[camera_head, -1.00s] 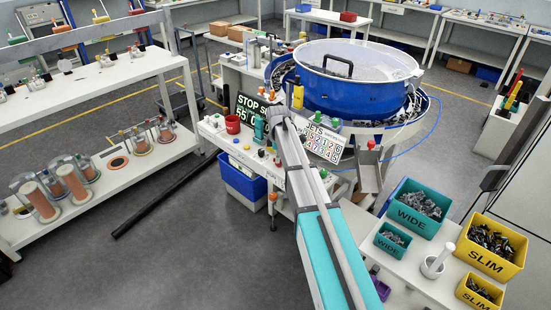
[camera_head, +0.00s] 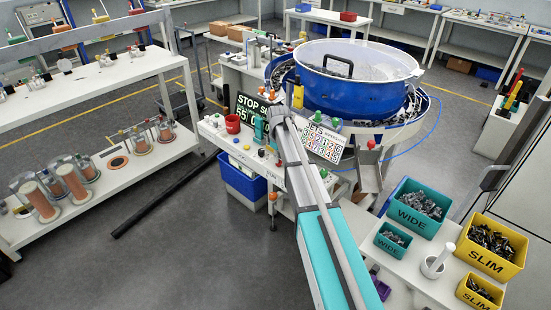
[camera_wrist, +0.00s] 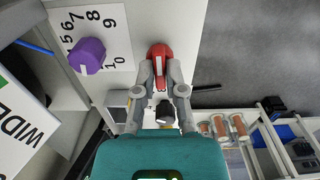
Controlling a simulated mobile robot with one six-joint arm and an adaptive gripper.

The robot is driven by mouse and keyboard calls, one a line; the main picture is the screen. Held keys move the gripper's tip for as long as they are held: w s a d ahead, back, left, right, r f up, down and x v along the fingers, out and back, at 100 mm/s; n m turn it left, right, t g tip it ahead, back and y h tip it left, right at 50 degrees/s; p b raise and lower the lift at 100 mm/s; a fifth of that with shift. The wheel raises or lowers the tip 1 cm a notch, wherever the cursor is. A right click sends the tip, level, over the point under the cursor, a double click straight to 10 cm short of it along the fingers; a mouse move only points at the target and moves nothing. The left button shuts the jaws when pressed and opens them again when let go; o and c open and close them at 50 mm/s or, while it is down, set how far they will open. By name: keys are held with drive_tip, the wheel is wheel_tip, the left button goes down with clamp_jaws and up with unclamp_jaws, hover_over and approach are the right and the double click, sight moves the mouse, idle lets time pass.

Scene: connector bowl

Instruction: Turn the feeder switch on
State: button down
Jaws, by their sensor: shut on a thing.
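A red handle (camera_wrist: 160,52), seemingly the feeder switch, stands on a white panel in the wrist view. My gripper (camera_wrist: 160,74) is shut on it, one finger on each side. A dark display (camera_head: 252,105) beside the arm shows text beginning "STOP".
A purple knob (camera_wrist: 87,56) on a numbered dial sits left of the red handle. Labelled bins, WIDE (camera_head: 418,208) and SLIM (camera_head: 490,246), stand on the right table. Grey floor is open to the left.

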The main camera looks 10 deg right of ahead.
drive_tip(key=m, duration=0.4)
drive_tip(key=shift+s+d+m, duration=0.1)
drive_tip(key=shift+s+m, duration=0.15)
drive_tip(key=shift+m, duration=0.05)
drive_tip(key=m, duration=0.4)
drive_tip(key=shift+m, duration=0.4)
drive_tip(key=c, duration=0.7)
unclamp_jaws()
drive_tip(key=shift+w, duration=0.1)
drive_tip(key=shift+r, duration=0.1)
